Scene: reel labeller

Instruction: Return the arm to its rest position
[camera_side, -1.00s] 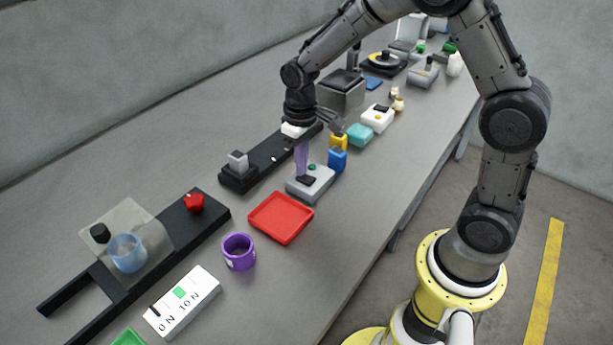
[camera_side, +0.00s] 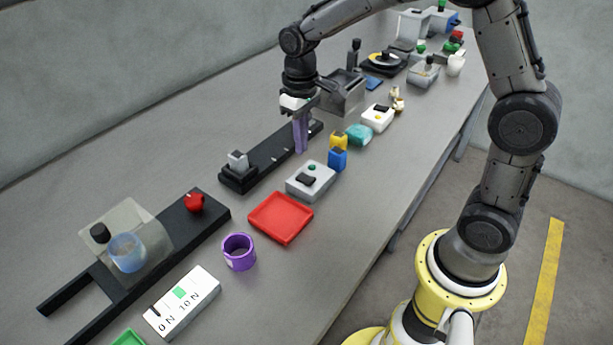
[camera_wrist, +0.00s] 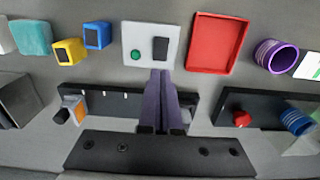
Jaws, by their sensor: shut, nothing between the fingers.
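My gripper (camera_side: 301,136) hangs above the bench with its purple fingers pointing down, over the black rail (camera_side: 268,158). In the wrist view the two purple fingers of my gripper (camera_wrist: 160,75) lie together with nothing between them. The white control box (camera_side: 311,181) with a green button and a black switch is just in front of the fingers. It also shows in the wrist view (camera_wrist: 147,60), beyond the fingertips. The fingers look clear of it, and the exact height above the rail cannot be told.
A red tray (camera_side: 281,218), purple cup (camera_side: 238,252), blue bin (camera_side: 337,160) and yellow bin (camera_side: 338,141) stand nearby. A grey block (camera_side: 238,161) sits on the rail's near end. A grey open box (camera_side: 341,92) stands behind my gripper. The bench front is partly clear.

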